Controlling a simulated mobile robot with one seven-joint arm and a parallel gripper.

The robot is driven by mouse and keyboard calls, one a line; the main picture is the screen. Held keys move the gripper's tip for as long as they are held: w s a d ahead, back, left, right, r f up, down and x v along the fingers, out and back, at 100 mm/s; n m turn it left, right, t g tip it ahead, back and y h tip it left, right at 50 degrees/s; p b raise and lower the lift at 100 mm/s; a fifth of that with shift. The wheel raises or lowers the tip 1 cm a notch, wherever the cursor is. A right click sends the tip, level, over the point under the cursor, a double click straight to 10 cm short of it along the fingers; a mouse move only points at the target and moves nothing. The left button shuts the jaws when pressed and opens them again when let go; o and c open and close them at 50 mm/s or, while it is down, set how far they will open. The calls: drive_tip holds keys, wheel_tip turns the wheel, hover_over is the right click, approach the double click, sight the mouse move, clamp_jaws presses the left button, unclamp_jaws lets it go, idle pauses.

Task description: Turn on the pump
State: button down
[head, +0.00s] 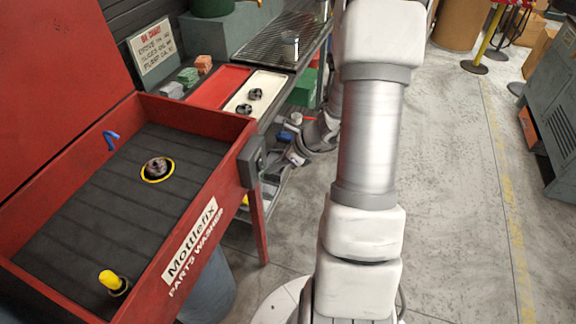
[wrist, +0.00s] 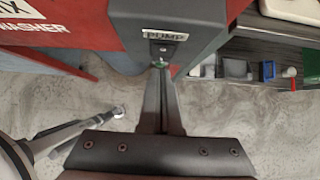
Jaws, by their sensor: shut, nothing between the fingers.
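The red parts washer (head: 222,203) has a grey switch box (head: 252,160) on its right end. In the wrist view the box (wrist: 205,22) carries a "PUMP" label (wrist: 164,35) with a small dark switch plate (wrist: 162,50) below it. A bit of green shows just under the plate, at my fingertips; I cannot tell exactly what it is. My gripper (wrist: 161,68) is shut and empty, its fingertips right at the lower edge of the switch plate. I cannot tell whether they touch it. The switch's position is partly hidden by the fingers.
A bench with a red tray (head: 218,86) and a white tray (head: 270,90) stands behind. The shelf (wrist: 270,50) below holds a blue bin (wrist: 267,70). Open floor lies to the right.

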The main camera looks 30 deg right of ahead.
drive_tip(key=shift+w+a, duration=0.25)
drive_tip(key=shift+w, duration=0.1)
drive_tip(key=shift+f, duration=0.1)
drive_tip(key=shift+w+a+f+b, duration=0.15)
drive_tip(key=shift+w+a+b, duration=0.05)
drive_tip(key=shift+b, duration=0.15)
drive_tip(key=shift+r+p, duration=0.75)
drive_tip(key=shift+r, duration=0.2)
drive_tip(key=shift+d, duration=0.1)
